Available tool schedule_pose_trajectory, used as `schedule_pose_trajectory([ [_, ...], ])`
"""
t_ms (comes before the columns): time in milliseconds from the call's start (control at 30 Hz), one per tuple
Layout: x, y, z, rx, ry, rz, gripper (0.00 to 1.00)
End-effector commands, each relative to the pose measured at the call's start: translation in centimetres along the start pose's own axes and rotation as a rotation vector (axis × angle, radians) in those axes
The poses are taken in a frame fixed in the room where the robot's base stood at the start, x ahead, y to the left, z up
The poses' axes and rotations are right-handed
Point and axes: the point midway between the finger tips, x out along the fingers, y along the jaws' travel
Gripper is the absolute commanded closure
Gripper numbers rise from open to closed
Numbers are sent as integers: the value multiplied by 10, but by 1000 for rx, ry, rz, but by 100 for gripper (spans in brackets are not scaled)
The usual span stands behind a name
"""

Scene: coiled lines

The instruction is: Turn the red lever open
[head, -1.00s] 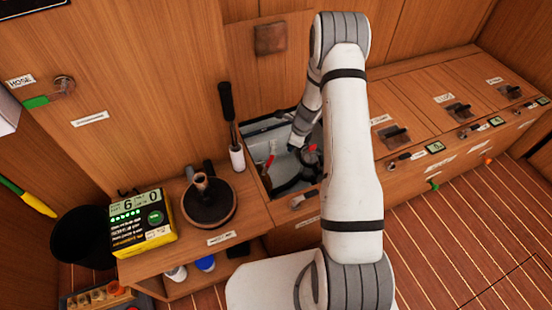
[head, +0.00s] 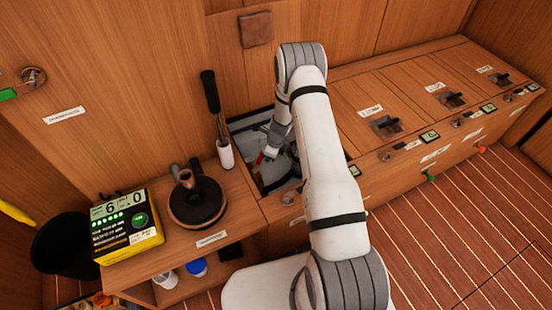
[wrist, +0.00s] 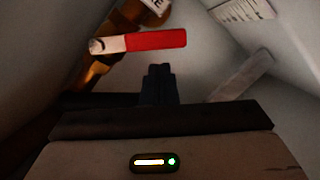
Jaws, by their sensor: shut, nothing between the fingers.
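The red lever (wrist: 155,41) lies level across the upper part of the wrist view. Its pale metal end is at the left and its red handle points right. A small red bit of it (head: 260,158) shows inside the open locker in the head view. My gripper (wrist: 158,70) is shut and empty, its fingertips just below the red handle in the wrist view. A small gap shows between them. In the head view my gripper (head: 271,153) reaches down into the locker, and my arm hides part of the opening.
In the wrist view an amber part with a label (wrist: 130,20) sits behind the lever, and a grey bar (wrist: 240,75) is at right. Pale walls close in on both sides. A black-handled tool in a white cup (head: 225,152) and a winch (head: 197,203) stand left of the locker.

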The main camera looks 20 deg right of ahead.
Motion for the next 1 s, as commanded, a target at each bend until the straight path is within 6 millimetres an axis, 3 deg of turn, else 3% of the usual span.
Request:
schedule_pose_trajectory([
  [1000,3,-1,14,-84,1,22,100],
])
